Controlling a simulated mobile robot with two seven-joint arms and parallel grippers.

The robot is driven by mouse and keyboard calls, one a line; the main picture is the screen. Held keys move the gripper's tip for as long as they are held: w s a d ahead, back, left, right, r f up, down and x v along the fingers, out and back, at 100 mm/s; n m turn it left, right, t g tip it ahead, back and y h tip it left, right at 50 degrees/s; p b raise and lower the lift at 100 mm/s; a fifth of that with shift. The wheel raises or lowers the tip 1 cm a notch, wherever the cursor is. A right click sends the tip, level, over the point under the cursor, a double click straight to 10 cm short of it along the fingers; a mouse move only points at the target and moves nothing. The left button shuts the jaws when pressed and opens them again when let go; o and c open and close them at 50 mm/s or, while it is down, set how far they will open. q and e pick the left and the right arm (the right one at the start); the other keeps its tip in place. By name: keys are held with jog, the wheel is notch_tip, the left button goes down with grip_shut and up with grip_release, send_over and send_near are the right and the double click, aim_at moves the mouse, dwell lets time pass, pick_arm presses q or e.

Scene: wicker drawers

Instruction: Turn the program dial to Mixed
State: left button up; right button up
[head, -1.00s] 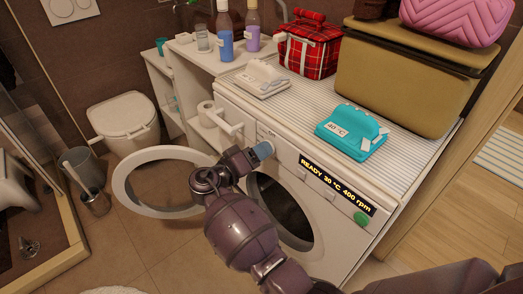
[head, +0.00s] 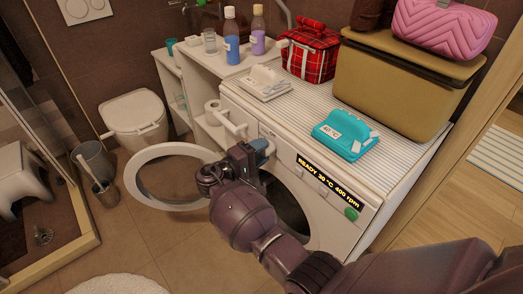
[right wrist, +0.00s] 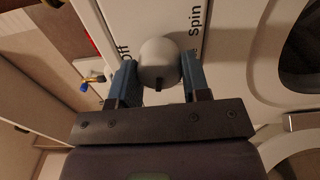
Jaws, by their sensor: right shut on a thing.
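The program dial is a round grey-white knob (right wrist: 158,60) in the right wrist view, with a dark mark on its lower side. The labels "Off" to its left and "Spin" to its right are readable; other labels are hidden or out of frame. My right gripper (right wrist: 159,82) is shut on the dial, one blue finger on each side. In the head view my right gripper (head: 262,150) is at the upper left of the washing machine's front panel (head: 283,156) and hides the dial. The display (head: 330,180) reads READY, a temperature and 400 rpm. My left gripper is out of view.
The round washer door (head: 140,190) stands open to the left, close to my right wrist. A turquoise packet (head: 345,133), a white packet (head: 263,84) and a basket (head: 400,85) are on top.

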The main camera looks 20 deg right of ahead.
jog(key=shift+d+r, duration=0.1)
dwell(0.3)
jog(key=o, duration=0.9)
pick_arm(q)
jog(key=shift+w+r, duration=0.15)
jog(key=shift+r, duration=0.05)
pick_arm(e)
jog(key=shift+o, duration=0.2)
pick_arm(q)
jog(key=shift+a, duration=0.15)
